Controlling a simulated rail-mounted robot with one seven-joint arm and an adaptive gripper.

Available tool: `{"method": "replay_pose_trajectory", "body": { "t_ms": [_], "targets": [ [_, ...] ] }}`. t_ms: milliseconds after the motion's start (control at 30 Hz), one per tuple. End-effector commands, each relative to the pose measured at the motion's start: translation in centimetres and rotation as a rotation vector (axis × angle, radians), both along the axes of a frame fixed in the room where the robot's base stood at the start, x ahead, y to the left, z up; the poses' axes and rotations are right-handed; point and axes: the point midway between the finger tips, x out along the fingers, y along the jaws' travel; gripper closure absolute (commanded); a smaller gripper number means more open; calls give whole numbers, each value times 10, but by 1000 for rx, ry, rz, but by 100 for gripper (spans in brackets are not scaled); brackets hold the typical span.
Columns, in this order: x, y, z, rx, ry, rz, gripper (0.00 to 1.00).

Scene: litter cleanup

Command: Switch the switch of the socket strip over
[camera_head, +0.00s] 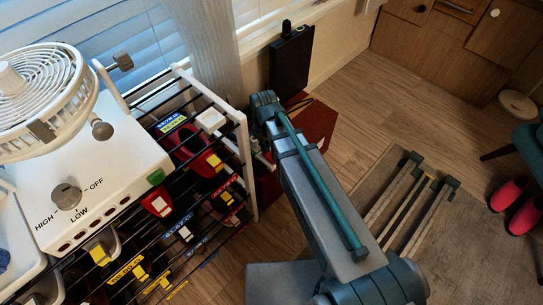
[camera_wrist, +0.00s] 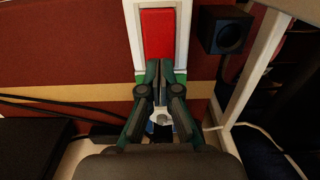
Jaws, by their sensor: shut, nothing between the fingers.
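In the wrist view a white socket strip (camera_wrist: 184,28) runs down from the top edge, with a large red switch (camera_wrist: 158,34) set in it. My gripper (camera_wrist: 166,68) is shut and empty. Its fingertips meet at the lower end of the red switch; whether they touch it I cannot tell. The fingers hide the part of the strip below the switch. In the head view my arm covers most of the gripper, beside the rack's right side, and I cannot make out the strip clearly there.
A black wire rack (camera_head: 185,230) with a white frame holds several labelled items and stands close left of my arm. A white fan (camera_head: 40,90) is above it. A dark box (camera_wrist: 225,30) sits right of the strip. A black upright box (camera_head: 291,62) stands by the wall. Wooden floor lies right.

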Motion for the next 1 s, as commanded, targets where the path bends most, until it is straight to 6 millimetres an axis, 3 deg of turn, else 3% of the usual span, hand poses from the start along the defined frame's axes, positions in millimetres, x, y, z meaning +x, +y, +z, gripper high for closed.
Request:
{"method": "replay_pose_trajectory", "body": {
  "t_ms": [433, 1000],
  "targets": [
    [0, 0, -5, 0, 0, 0, 100],
    [0, 0, 35, 0, 0, 0, 100]
  ]
}}
